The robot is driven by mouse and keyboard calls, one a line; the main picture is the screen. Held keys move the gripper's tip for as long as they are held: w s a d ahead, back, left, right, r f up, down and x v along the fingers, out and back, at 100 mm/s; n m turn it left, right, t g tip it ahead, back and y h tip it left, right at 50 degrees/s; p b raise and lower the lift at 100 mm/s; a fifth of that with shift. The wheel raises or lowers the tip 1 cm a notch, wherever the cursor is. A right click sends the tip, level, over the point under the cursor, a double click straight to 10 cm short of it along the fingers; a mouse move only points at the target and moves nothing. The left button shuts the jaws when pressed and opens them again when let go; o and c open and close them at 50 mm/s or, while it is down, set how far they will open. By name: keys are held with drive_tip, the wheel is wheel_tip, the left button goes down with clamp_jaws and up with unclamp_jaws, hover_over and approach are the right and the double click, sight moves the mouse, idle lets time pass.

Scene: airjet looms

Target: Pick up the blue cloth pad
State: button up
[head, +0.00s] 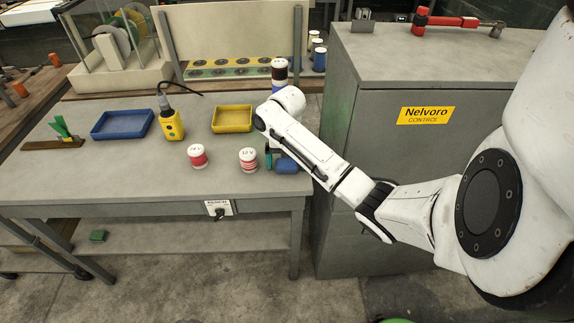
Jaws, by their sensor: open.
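The blue cloth pad (288,166) lies near the front right corner of the grey workbench, just right of a white and red spool. My white arm reaches in from the right, its wrist above the bench's right end. My gripper (275,153) points down just behind and beside the pad, with its jaws open. Its fingers are small, dark and partly hidden by my arm. I cannot tell whether they touch the pad.
Two white and red spools (248,160) (198,156) stand left of the pad. A yellow tray (232,128), a yellow handheld device (171,126) and a blue tray (122,135) lie farther back. A grey Nelvoro cabinet (400,165) stands right of the bench. The bench's front middle is clear.

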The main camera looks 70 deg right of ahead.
sight(287, 162)
drive_tip(key=shift+c, duration=0.2)
drive_tip(key=c, duration=1)
wheel_tip(287, 162, up, 10)
drive_tip(key=p, duration=0.2)
drive_tip(key=shift+p, duration=0.35)
